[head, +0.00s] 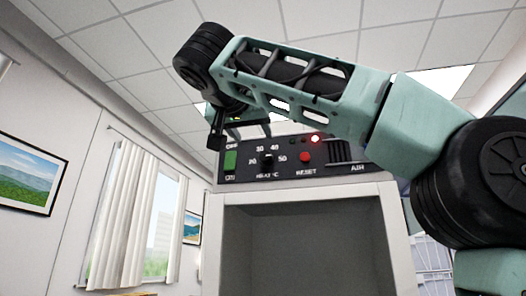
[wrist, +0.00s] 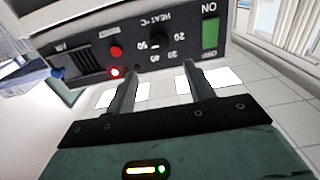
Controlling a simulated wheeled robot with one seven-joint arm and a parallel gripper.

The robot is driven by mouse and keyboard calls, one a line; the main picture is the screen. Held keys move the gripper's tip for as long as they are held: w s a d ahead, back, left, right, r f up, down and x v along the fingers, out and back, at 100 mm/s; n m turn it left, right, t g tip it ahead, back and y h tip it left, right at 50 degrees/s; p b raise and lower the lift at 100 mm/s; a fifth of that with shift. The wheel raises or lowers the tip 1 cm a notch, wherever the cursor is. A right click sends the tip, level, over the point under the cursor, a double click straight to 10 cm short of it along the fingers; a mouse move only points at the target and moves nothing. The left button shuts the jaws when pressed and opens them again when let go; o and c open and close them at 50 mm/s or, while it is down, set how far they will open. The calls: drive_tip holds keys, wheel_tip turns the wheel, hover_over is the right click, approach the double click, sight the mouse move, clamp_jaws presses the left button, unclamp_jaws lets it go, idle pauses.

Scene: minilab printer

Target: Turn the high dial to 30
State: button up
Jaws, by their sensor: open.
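The dial (head: 267,158) is a small black knob on the dark control panel (head: 343,175), labelled HEAT °C, with the numbers 20, 30, 40 and 50 around it. It also shows upside down in the wrist view (wrist: 160,42). Which number it points at is too small to tell. My gripper (wrist: 159,69) is open and empty, its two fingers apart on either side of the dial's line and short of the panel. In the head view my gripper (head: 216,140) hangs in front of the panel's upper left, left of the dial.
The panel tops a white cabinet with an open grey front (head: 305,245). Beside the dial are a green switch (head: 230,160), a red reset button (head: 305,157), a lit red lamp (head: 315,139) and an air vent (head: 343,151). A curtained window (head: 165,215) is at left.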

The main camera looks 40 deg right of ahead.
sight(265, 155)
drive_tip(key=p+x, duration=0.3)
drive_tip(key=x, duration=0.6)
drive_tip(key=shift+w+d+r+p, duration=0.15)
drive_tip(key=shift+w+d+p, duration=0.1)
drive_tip(key=shift+d+p, duration=0.05)
drive_tip(key=shift+x, duration=0.75)
drive_tip(key=c, duration=1)
